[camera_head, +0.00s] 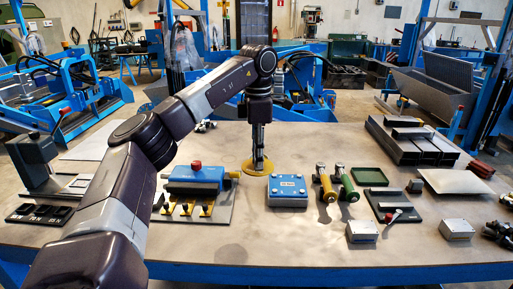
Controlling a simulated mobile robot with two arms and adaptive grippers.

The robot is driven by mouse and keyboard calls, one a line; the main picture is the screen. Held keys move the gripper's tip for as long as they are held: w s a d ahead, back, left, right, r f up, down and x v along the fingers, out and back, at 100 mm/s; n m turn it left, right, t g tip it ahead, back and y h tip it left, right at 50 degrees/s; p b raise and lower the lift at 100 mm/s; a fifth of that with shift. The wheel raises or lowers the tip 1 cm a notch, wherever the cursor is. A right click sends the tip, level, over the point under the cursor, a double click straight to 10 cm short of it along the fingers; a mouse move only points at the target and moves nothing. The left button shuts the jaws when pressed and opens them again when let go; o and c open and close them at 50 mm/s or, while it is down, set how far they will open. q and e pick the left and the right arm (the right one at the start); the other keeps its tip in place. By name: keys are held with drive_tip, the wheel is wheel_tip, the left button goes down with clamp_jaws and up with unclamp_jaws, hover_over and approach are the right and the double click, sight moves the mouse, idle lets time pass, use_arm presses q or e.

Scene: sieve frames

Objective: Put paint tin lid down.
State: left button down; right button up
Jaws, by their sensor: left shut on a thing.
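A round yellow disc, the paint tin lid (248,167), is flat at the middle of the table, behind a blue box. My left gripper (259,155) points straight down over it. The gripper is shut on the lid, and its fingers hide part of the lid's middle. The lid is at or very near the tabletop; I cannot tell whether it touches. My right gripper is not in view.
A blue device (195,178) with a red knob stands left of the lid. The blue box (287,188) is in front. Two handled tools (326,185), a green tray (370,176) and dark channels (415,145) lie to the right. The table's front middle (290,240) is clear.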

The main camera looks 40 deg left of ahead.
use_arm(q)
drive_tip(key=s+d+f+m, duration=1.1)
drive_tip(key=d+f+m, duration=0.3)
drive_tip(key=s+d+f+m, duration=1.1)
drive_tip(key=d+f+m, duration=0.2)
drive_tip(key=f+m, duration=0.1)
drive_tip(key=shift+s+d+f, duration=0.2)
drive_tip(key=shift+d+f, duration=0.15)
drive_tip(key=shift+f, duration=0.3)
